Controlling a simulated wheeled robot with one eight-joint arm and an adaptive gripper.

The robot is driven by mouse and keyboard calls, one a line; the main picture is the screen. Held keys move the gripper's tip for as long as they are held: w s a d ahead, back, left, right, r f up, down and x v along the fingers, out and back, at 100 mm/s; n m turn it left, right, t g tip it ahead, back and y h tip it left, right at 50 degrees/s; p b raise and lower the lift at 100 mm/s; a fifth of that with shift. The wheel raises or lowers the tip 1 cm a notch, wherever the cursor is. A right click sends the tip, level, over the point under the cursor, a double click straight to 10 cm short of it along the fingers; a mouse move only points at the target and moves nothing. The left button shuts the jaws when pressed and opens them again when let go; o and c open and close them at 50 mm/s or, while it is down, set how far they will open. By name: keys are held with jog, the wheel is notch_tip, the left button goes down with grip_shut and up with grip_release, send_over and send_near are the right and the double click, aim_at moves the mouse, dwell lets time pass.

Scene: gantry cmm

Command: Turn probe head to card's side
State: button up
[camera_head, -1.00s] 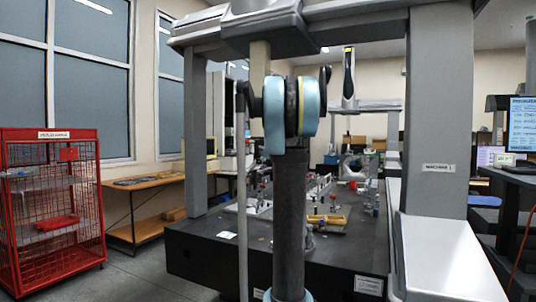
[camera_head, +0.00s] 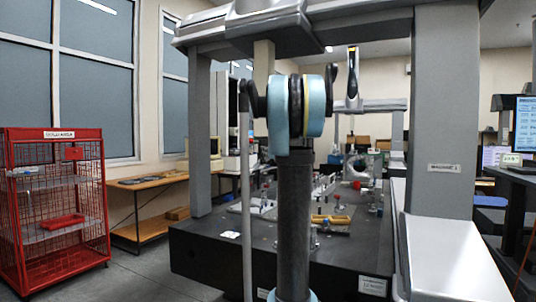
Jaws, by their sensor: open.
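The gantry measuring machine stands in front of me, with its grey carriage (camera_head: 250,25) overhead and a beige ram (camera_head: 263,62) hanging from it. The ram's lower part and any probe head on it are hidden behind my own arm. A small white card (camera_head: 230,234) lies on the near left part of the dark granite table (camera_head: 215,262); its writing is too small to read. I cannot tell whether it is the task's card. My arm stands upright in mid-picture. My gripper cannot be made out.
Fixtures and a yellow block (camera_head: 331,219) stand on the granite table. A red wire cage (camera_head: 55,205) is at left, and a wooden bench (camera_head: 150,183) is behind it. A grey gantry column (camera_head: 445,120) and a monitor (camera_head: 523,125) are at right. Floor shows at lower left.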

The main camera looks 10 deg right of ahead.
jog(key=s, duration=1)
jog(key=shift+s+d, duration=0.25)
jog(key=shift+d, duration=0.2)
jog(key=s+d+f+m+g+h, duration=0.2)
jog(key=s+f+m+g+h, duration=0.6)
jog(key=s+f, duration=1.05)
jog(key=s+a+f+n+g+y, duration=0.2)
jog(key=s+a+f, duration=0.5)
jog(key=s+f, duration=0.5)
jog(key=s+a+f+n+g+y, duration=0.3)
jog(key=s+a+f, duration=0.5)
jog(key=s+f, duration=0.4)
jog(key=g+y, duration=0.1)
jog(key=g, duration=0.1)
jog(key=shift+s+a+g, duration=0.3)
jog(key=shift+s+g, duration=0.05)
jog(key=shift+g, duration=0.05)
